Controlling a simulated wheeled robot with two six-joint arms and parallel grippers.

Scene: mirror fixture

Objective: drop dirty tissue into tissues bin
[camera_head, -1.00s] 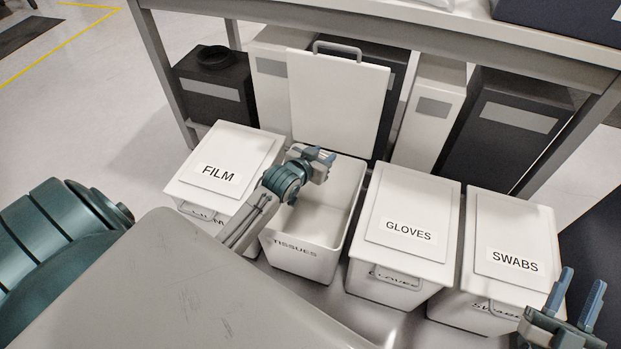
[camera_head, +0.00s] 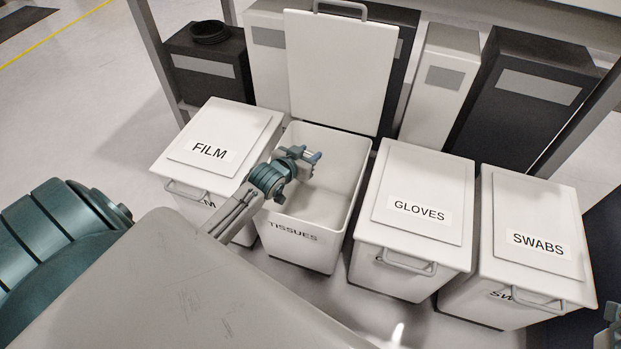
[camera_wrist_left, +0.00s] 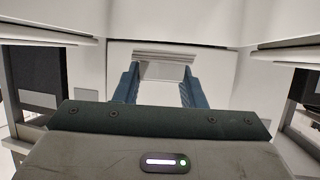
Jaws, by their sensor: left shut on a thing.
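The tissues bin (camera_head: 298,233) is a white box labelled TISSUES, with its lid (camera_head: 341,75) raised upright at the back. My left gripper (camera_head: 312,157) is over the bin's open mouth, near its left side. In the left wrist view its blue fingers (camera_wrist_left: 160,86) are apart, with a pale, flat piece (camera_wrist_left: 163,70) between their tips, apparently the dirty tissue. The tissue cannot be made out in the head view. Only a sliver of my right gripper (camera_head: 609,328) shows at the lower right edge, and its fingers are cut off.
The closed FILM bin (camera_head: 227,135) stands left of the tissues bin. The closed GLOVES bin (camera_head: 421,185) and SWABS bin (camera_head: 535,215) stand to its right. Behind are dark and white boxes (camera_head: 530,95) under a table. Floor at the left is clear.

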